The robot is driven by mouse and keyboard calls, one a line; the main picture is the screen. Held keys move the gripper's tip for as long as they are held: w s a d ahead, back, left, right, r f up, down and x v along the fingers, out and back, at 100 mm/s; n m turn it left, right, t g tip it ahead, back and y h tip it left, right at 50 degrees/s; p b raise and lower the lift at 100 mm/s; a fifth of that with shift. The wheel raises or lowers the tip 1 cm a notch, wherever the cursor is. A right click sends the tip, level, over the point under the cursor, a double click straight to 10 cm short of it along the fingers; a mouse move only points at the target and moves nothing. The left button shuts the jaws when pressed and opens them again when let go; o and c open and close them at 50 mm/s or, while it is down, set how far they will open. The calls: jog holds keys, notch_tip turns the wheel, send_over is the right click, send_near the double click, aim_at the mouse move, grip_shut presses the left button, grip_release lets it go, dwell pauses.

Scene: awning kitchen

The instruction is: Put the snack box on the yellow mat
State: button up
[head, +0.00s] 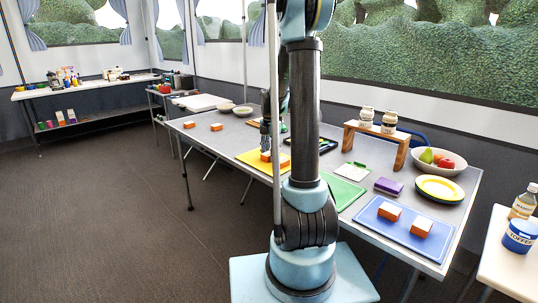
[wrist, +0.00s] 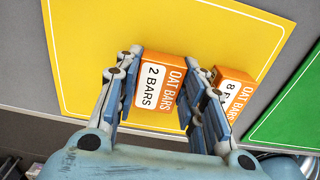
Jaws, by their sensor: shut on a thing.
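The yellow mat (head: 248,157) lies on the long grey table; it fills much of the wrist view (wrist: 210,35). My gripper (wrist: 160,100) is shut on an orange and white snack box (wrist: 157,85) labelled "OAT BARS 2 BARS", with one finger on each side. The held box is at the mat; I cannot tell whether it touches. A second oat bars box (wrist: 236,92), its label starting with "8", is on the mat just right of my right finger, partly hidden by it. In the head view my gripper (head: 265,142) points down over the mat, partly behind my arm.
Two similar boxes (head: 216,127) stand at the table's left end, two more (head: 389,211) on a blue mat (head: 405,237). A green mat (head: 345,191), purple box (head: 388,186), yellow plate (head: 440,188), fruit bowl (head: 438,163) and wooden riser (head: 376,141) occupy the right part.

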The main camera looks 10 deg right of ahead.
jog(key=o, duration=1)
jog(key=shift+o, duration=0.2)
notch_tip(320, 180, up, 12)
jog(key=s+r+m, duration=0.1)
jog(key=s+m, duration=0.5)
jog(key=s, duration=0.4)
jog(key=s+f+m, duration=0.4)
jog(key=s+m, duration=0.2)
jog(key=s, duration=0.2)
jog(key=s+f+m+t, duration=0.1)
jog(key=s+f+m, duration=0.3)
jog(key=s, duration=0.5)
jog(key=s+a+f+m+t, duration=0.1)
jog(key=s+f+m, duration=0.3)
jog(key=s+m, duration=0.4)
jog(key=shift+s+f+m, duration=0.25)
jog(key=shift+f+m, duration=0.05)
